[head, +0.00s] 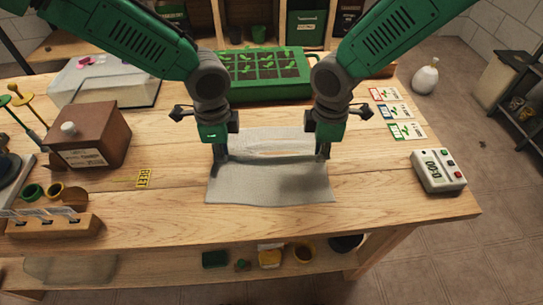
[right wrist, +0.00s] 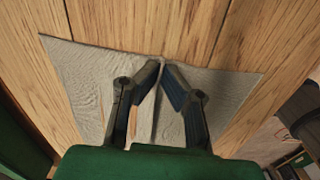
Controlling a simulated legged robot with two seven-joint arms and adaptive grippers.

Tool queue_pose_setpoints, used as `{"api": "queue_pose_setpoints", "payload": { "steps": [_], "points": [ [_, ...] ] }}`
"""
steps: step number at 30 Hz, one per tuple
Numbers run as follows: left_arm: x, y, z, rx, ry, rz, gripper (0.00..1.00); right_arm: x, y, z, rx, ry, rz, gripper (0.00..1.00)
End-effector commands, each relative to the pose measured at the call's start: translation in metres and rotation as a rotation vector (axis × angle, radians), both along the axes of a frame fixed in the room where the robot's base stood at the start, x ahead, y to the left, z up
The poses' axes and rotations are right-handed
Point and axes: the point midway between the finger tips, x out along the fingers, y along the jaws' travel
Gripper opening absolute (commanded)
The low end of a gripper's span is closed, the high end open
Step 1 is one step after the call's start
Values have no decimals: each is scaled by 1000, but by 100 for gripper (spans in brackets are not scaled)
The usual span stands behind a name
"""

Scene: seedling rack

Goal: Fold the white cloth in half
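The white cloth (head: 268,184), greyish in this light, lies on the wooden table in front of me. Its near part is spread out; a raised, wavy edge runs between my two grippers, with a paler strip behind it. My left gripper (head: 221,154) points down at the cloth's left side, its fingers close together on that edge. My right gripper (head: 323,153) does the same at the right side. In the right wrist view, the right fingertips (right wrist: 163,66) meet on the cloth (right wrist: 85,75), where a narrow ridge runs between the fingers. The left fingertips show only small.
A green seedling tray (head: 270,92) stands behind the cloth. A brown box (head: 88,140) and a wooden tube holder (head: 55,226) are at left. Seed packets (head: 395,111) and a white timer (head: 438,171) are at right. Table beside and before the cloth is mostly clear.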

Motion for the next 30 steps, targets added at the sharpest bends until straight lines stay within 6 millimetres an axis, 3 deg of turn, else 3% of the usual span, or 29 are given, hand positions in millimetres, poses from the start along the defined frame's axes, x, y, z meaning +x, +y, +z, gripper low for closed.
{"api": "queue_pose_setpoints", "payload": {
  "steps": [12,30],
  "points": [
    [-1,1,38,5,-2,1,0,-1,-1,38,1,-4,0,0],
    [0,1,48,4,-4,2,0,-1,0,48,1,-4,0,0]
  ]
}}
